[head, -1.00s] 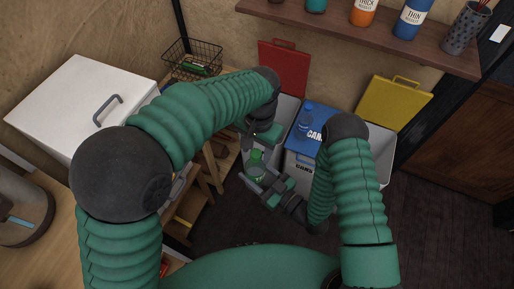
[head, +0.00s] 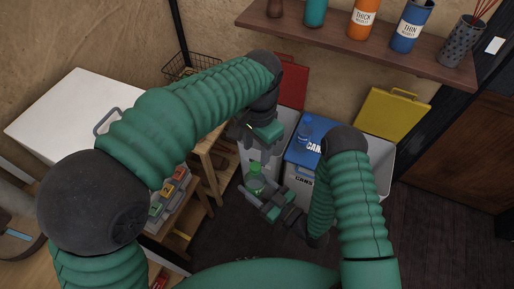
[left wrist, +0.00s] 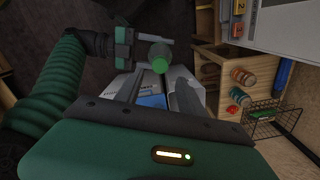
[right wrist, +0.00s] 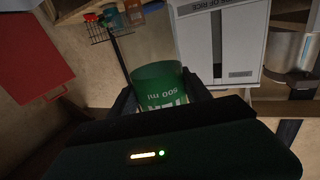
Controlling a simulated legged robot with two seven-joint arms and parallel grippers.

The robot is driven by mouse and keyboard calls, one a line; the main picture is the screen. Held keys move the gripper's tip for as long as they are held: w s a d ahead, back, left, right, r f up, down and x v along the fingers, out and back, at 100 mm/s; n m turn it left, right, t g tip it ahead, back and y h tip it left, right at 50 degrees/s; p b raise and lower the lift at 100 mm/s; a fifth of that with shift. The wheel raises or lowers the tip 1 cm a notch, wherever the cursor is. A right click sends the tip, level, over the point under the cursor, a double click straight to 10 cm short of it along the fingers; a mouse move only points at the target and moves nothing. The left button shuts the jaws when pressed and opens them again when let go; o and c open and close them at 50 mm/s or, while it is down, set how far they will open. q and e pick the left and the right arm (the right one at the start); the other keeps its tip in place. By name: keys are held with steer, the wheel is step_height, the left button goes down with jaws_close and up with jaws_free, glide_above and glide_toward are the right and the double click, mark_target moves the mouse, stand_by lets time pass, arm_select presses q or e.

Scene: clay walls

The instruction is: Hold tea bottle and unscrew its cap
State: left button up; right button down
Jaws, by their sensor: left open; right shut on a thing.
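The tea bottle (head: 256,182) stands roughly upright in my right gripper (head: 265,195), which is shut around its body. Its green cap (head: 256,168) sits on top and shows end-on in the left wrist view (left wrist: 159,66). The bottle's green label with "600 ml" (right wrist: 162,88) fills the space between the right fingers in the right wrist view. My left gripper (head: 257,141) is open and empty above the bottle, apart from the cap. Its two fingers (left wrist: 158,84) show on either side below the cap in the left wrist view.
Behind the bottle stand grey bins with a blue cans lid (head: 302,150), a red lid (head: 292,82) and a yellow lid (head: 393,115). A wooden shelf (head: 330,30) with jars runs above. A wooden rack (head: 208,165) and white box (head: 75,115) stand left. Dark floor is clear at right.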

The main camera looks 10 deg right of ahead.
mark_target(256, 166)
arm_select(q)
step_height(256, 166, down, 7)
steer(key=shift+f, duration=0.1)
jaws_close()
steer(key=shift+n, duration=1.3)
steer(key=shift+r, duration=0.2)
steer(key=shift+r, duration=1)
